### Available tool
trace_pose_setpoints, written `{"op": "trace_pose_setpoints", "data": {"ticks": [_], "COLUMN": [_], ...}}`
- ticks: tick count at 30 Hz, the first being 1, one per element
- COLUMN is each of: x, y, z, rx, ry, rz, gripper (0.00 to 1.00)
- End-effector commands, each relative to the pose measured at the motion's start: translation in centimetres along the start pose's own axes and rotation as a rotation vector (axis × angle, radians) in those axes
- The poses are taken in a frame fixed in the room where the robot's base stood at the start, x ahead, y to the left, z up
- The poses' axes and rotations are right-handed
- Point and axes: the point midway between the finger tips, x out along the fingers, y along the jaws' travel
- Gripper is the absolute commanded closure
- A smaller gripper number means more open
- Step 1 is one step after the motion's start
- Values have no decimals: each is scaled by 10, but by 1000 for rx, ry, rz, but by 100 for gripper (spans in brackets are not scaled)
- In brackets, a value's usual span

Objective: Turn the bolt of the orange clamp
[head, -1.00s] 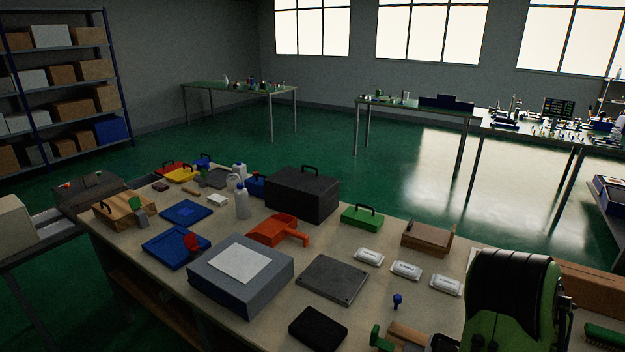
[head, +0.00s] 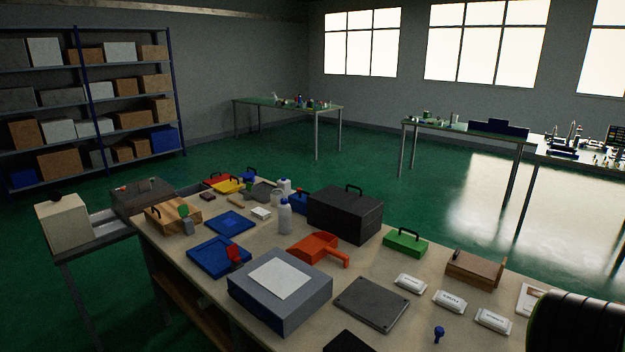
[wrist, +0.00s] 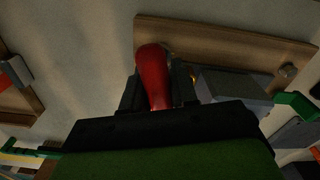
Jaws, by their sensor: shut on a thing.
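In the wrist view my gripper (wrist: 160,100) is dark, and its fingers are closed around a red rounded handle (wrist: 152,72). The handle stands up between the fingers, and its lower end is hidden. I cannot tell what the handle belongs to. A tiny orange spot (wrist: 193,77) shows just right of the fingers, too small to name. I cannot make out a clamp or its bolt for certain. In the head view an orange scoop-like piece (head: 314,246) lies mid-bench; my gripper is out of that view.
In the wrist view a wooden board (wrist: 225,42) lies beyond the gripper, with a grey block (wrist: 235,86) and a green part (wrist: 296,103) to the right. In the head view the bench holds a black case (head: 345,214), a grey box (head: 279,308) and a blue knob (head: 438,334).

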Motion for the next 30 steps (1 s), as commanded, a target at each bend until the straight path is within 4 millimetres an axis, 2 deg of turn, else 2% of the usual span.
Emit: {"op": "trace_pose_setpoints", "data": {"ticks": [6,30], "x": [1,-10], "y": [-1,0], "z": [0,0], "rx": [90,88], "ry": [-1,1], "rz": [-1,-1], "gripper": [100,100]}}
